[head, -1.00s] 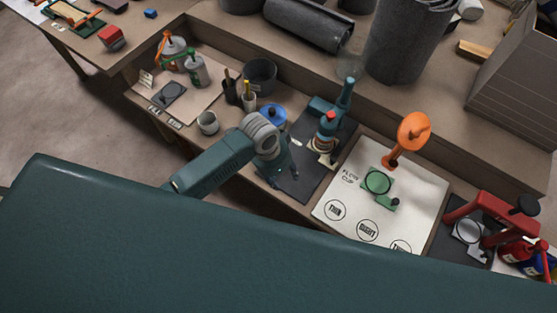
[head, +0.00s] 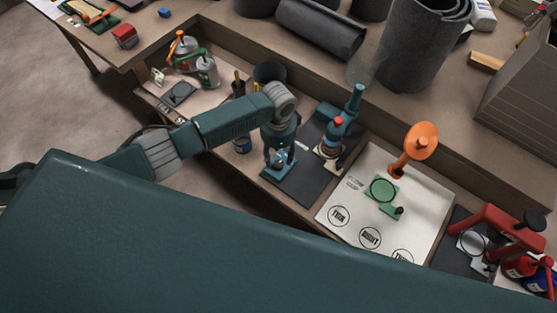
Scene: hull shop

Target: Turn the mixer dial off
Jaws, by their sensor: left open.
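The mixer (head: 345,120) looks to be the teal stand with a slanted arm and a red knob on it. It stands on a dark mat (head: 300,187) in the middle of the bench, with a pale cup-like part low on it. I cannot make out its dial markings or setting. My left gripper (head: 280,164) points down over the left part of the mat, to the left of the mixer and apart from its upright. It is open, with no object visible in it. My arm hides part of the bench behind it. My right gripper is out of view.
To the right lies a white board (head: 345,192) with a green flow cup (head: 383,189) and an orange stand (head: 413,148). A red device (head: 507,226) is farther right. Dark rolls (head: 320,30) lie behind.

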